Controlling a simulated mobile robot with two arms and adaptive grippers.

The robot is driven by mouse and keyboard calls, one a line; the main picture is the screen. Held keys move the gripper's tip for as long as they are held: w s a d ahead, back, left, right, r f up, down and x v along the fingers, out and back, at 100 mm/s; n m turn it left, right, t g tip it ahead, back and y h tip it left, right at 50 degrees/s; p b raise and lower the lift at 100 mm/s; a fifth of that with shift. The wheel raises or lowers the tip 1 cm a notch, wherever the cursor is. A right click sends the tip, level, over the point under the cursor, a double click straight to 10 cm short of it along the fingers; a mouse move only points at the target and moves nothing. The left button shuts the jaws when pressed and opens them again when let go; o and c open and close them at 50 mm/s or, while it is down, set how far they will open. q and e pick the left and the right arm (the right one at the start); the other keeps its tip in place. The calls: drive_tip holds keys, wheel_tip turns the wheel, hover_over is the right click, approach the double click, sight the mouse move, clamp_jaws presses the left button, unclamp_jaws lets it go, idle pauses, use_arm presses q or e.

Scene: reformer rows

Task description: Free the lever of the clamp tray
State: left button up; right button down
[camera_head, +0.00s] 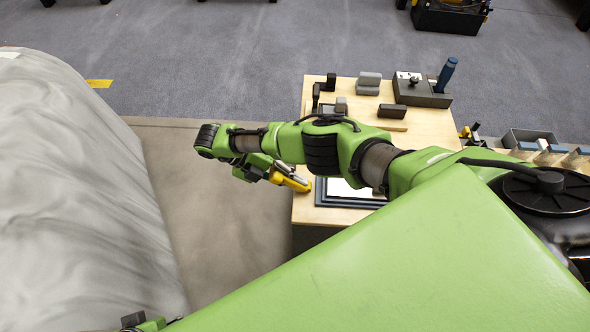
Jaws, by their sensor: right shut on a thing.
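My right gripper (268,173) is beyond the left edge of the wooden table, its hand partly hidden by my arm. It is shut on a yellow piece (294,182), which reaches over the table's edge; I cannot tell what it is. A dark-framed tray with a pale inside (346,198) lies on the table just right of it, partly hidden by my arm. A grey box with a pale top plate and dark knob (432,97) stands at the far right corner, with a tilted blue handle (446,75). I cannot tell which is the clamp tray. A bit of my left gripper (135,320) shows at the bottom edge.
The wooden table (347,88) also bears grey and dark blocks (369,83) at the back. A grey bin (528,138) and small parts are at the right. A large pale rounded mass (70,190) fills the left.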

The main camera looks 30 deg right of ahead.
drive_tip(key=shift+s+f, duration=0.2)
drive_tip(key=shift+s, duration=0.05)
drive_tip(key=c, duration=2)
unclamp_jaws()
drive_tip(key=shift+d, duration=0.1)
drive_tip(key=shift+c, duration=0.2)
drive_tip(key=shift+w, duration=0.1)
drive_tip(key=shift+r, duration=0.1)
drive_tip(key=shift+v, duration=3.95)
